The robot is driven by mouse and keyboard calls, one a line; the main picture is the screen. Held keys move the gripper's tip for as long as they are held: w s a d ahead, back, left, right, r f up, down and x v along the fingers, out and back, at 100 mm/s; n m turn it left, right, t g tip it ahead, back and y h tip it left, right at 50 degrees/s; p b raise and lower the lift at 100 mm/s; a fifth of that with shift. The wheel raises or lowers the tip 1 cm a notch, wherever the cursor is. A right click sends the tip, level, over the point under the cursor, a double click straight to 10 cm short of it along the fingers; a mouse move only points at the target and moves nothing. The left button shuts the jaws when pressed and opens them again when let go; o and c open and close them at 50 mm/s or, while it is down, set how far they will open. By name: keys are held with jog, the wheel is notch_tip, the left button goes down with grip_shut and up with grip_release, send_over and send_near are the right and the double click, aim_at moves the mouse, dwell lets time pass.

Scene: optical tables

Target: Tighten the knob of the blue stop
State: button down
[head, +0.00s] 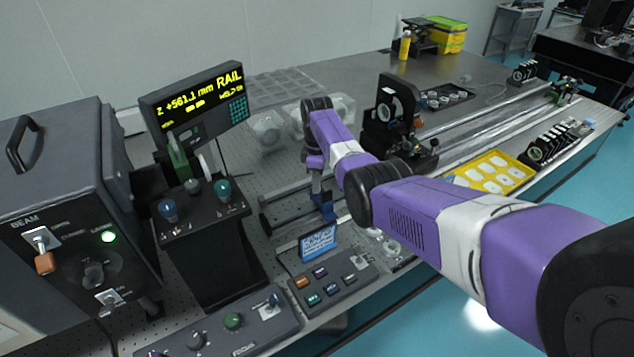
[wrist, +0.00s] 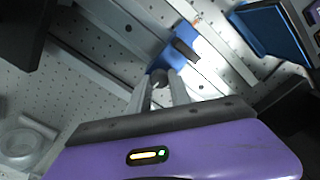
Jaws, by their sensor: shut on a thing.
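The blue stop (wrist: 172,56) sits on the rail (wrist: 122,28) in the wrist view. In the head view the blue stop (head: 324,204) shows just below my gripper (head: 317,186), partly hidden by it. My gripper (wrist: 160,84) is shut on the stop's small dark knob (wrist: 159,76), with a finger on each side of it. A dark block (wrist: 186,44) shows on the stop's far side. The knob is mostly hidden between the fingertips, so I cannot tell how far it is turned.
A blue-screened panel (head: 319,242) stands close in front of the stop. A control box with coloured buttons (head: 331,285) lies nearer. The rail display (head: 195,98) stands at left, reading about +561.1 mm. A dark optic mount (head: 392,112) and a yellow tray (head: 491,172) are to the right.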

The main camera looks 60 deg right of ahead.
jog(key=shift+r+n, duration=0.1)
jog(key=shift+n, duration=0.5)
jog(key=c, duration=1.2)
grip_release()
jog(key=shift+r+b, duration=0.3)
jog(key=shift+r, duration=3.6)
